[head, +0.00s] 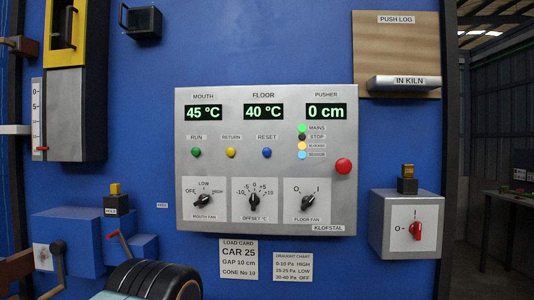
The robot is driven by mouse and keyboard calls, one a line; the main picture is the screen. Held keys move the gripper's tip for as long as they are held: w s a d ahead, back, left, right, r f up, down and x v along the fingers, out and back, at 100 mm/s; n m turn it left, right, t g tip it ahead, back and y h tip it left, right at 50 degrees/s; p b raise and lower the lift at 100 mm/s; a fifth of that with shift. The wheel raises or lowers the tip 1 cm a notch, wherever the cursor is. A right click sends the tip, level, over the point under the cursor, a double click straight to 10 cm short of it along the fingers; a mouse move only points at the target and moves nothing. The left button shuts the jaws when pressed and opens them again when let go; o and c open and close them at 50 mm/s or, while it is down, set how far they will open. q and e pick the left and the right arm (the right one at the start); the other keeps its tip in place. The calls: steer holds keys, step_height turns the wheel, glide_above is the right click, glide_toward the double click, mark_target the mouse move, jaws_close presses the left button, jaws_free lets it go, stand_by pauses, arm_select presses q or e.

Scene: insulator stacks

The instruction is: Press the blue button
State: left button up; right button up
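The blue button (267,153) is a small round knob under the RESET label on the grey control panel (300,225). It is to the right of the yellow button (231,153) under RETURN and the green button (196,153) under RUN. Nothing covers the blue button. Neither of my grippers can be made out in the head view, so I see nothing touching the panel.
A larger red button (343,166) is at the panel's right. Three black rotary knobs, including the offset knob (254,200), are below. A grey switch box (376,240) projects at right. A black ribbed cylinder (150,281) is at lower left.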

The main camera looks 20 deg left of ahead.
arm_select(q)
jaws_close()
stand_by(1.1)
